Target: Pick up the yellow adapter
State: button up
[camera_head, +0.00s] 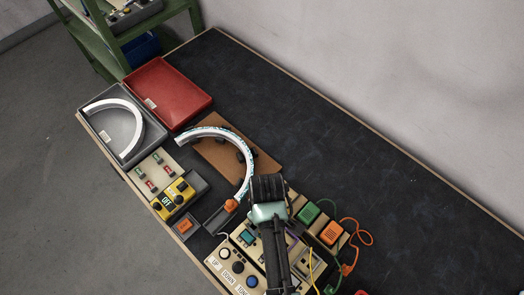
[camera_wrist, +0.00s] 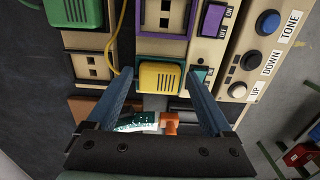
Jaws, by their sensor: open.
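The yellow adapter (camera_wrist: 160,77) shows in the wrist view as a yellow block with dark slots, seated on a beige panel. My gripper (camera_wrist: 158,82) is open, with one finger on each side of the adapter. Contact between fingers and adapter cannot be made out.
A green adapter (camera_head: 308,213) and an orange adapter (camera_head: 331,232) with cords are to the right. A purple-framed socket (camera_wrist: 162,16) is beside the yellow adapter. A glitter arc (camera_head: 245,160) lies by the gripper. Red tray (camera_head: 184,72) and grey tray (camera_head: 88,106) stand at upper left. The table's right side is clear.

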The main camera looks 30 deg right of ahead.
jog(key=shift+f, duration=0.6)
jog(key=c, duration=1.2)
notch_tip(320, 180, up, 14)
jog(key=p, duration=0.4)
jog(key=shift+p, duration=0.4)
